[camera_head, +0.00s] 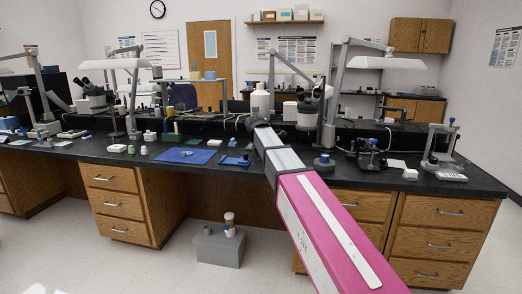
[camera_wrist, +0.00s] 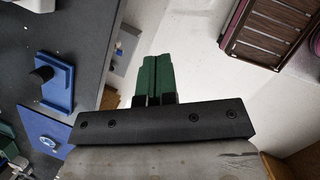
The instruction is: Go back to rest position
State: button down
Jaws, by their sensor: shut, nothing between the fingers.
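My gripper (camera_wrist: 152,78) shows in the wrist view with its two green fingers pressed together and nothing between them. It is over the floor, just off the edge of the dark bench top. In the head view my arm, pink and grey, reaches forward from the lower right to the bench, and the gripper itself cannot be made out there.
The long black bench (camera_head: 340,174) has wooden drawers below. On it lie a blue mat (camera_head: 186,156), a small blue tray (camera_head: 236,160) and an articulator-like stand (camera_head: 443,150). A white bottle (camera_head: 260,101) stands behind my arm. A grey box (camera_head: 218,247) sits on the floor; open floor is at front left.

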jog(key=s+d+f+m+y, duration=0.1)
jog(key=s+d+f+m, duration=0.4)
jog(key=f, duration=0.5)
jog(key=s+d+f+m+g+y, duration=0.1)
jog(key=s+d+f+m, duration=0.5)
jog(key=s+f+m, duration=0.4)
jog(key=s+d+f+m+g+y, duration=0.1)
jog(key=s+d+f+m, duration=0.4)
jog(key=s+f, duration=0.6)
jog(key=m, duration=0.2)
jog(key=shift+s+d+m, duration=0.15)
jog(key=shift+s+m, duration=0.05)
jog(key=shift+m, duration=0.1)
